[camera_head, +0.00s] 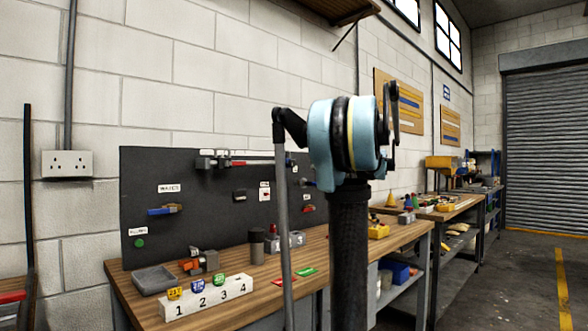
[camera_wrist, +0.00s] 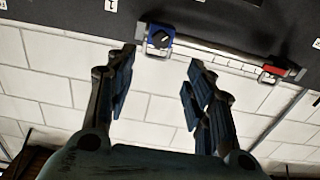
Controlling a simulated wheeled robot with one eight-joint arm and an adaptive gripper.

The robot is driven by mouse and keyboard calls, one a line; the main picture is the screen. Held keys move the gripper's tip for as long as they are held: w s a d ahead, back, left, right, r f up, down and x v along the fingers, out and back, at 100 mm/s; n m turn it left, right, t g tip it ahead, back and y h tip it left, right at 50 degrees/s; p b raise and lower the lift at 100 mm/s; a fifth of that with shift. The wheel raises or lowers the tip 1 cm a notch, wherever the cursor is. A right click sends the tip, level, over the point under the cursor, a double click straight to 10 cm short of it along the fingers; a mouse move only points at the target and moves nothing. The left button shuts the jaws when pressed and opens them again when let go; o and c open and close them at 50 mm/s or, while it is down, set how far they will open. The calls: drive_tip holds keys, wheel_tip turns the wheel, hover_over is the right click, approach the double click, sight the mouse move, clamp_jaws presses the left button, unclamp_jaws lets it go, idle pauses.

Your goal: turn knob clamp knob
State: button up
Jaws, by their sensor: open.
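The black round knob (camera_wrist: 160,39) sits on a blue clamp block (camera_wrist: 150,49) at one end of a metal rail (camera_wrist: 220,52), in the wrist view. A pale pointer mark shows on its face. The rail runs right to a red piece (camera_wrist: 273,71). My gripper (camera_wrist: 162,57) is open and empty. Its dark fingers are spread, with the knob beyond the fingertips and between their lines; I see no contact. In the head view the rail (camera_head: 262,162) is on the dark board, and my arm covers the area near its right end.
The dark pegboard (camera_head: 185,240) stands against the white block wall. A wooden bench (camera_head: 135,303) below carries a grey tray (camera_head: 153,280), a numbered white block (camera_head: 205,303) and a dark cylinder (camera_head: 257,242). The wall above the board is clear.

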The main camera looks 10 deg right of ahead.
sight(293, 164)
drive_tip(key=x, duration=1.5)
drive_tip(key=shift+w+a+f, duration=0.1)
drive_tip(key=shift+w+a, duration=0.15)
drive_tip(key=shift+a, duration=0.05)
drive_tip(key=c, duration=1.1)
